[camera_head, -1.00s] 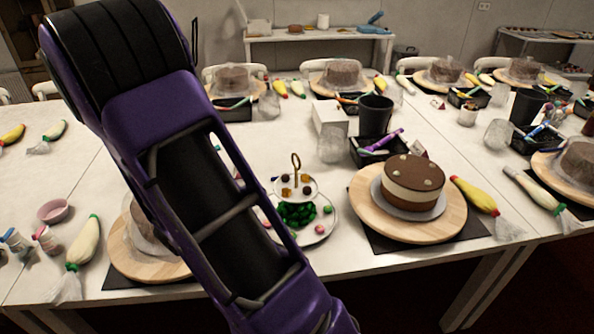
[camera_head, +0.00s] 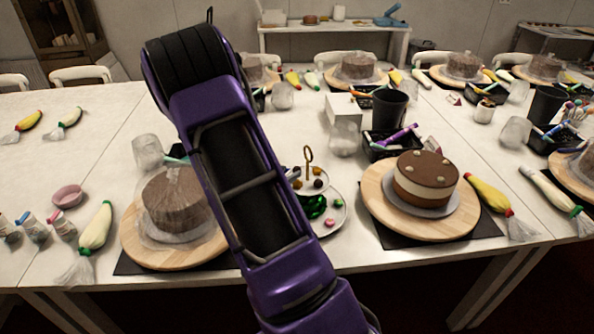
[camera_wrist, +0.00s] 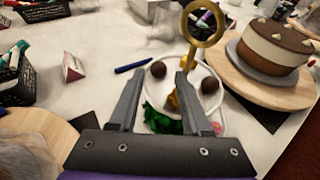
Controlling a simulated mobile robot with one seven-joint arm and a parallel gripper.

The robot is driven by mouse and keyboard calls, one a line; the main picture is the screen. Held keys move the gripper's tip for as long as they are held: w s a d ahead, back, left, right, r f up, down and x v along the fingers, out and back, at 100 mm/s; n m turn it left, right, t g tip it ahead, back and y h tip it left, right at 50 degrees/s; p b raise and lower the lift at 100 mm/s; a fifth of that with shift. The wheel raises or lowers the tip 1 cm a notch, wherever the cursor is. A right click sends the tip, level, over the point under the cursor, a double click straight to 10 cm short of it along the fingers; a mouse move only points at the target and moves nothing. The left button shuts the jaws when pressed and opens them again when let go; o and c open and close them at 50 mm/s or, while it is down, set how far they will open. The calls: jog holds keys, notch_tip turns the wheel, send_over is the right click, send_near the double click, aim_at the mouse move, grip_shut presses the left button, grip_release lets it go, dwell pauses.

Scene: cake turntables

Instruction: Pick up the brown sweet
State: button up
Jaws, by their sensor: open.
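A two-tier stand with a gold ring handle (camera_head: 308,153) is partly covered by my arm in the head view. In the wrist view the ring (camera_wrist: 208,28) rises over the small upper plate (camera_wrist: 192,96). Two round brown sweets lie on this plate: one brown sweet (camera_wrist: 158,69) shows between my fingertips, another brown sweet (camera_wrist: 210,85) is right of my right finger. Gold-coloured sweets (camera_wrist: 172,101) lie near the middle. My gripper (camera_wrist: 159,74) is open and empty, its fingers over the stand; contact cannot be told. In the head view my arm hides the gripper.
A brown and cream cake (camera_head: 425,180) on a round wooden board stands right of the stand. A wrapped cake (camera_head: 175,205) stands left of my arm. A black pen basket (camera_head: 392,143) and black cup (camera_head: 389,108) are behind. Green sweets (camera_wrist: 158,121) fill the lower tier.

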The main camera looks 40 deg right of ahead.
aim_at(295, 169)
jog(key=x, duration=0.5)
jog(key=shift+a+f, duration=0.1)
jog(key=shift+f, duration=0.05)
grip_shut()
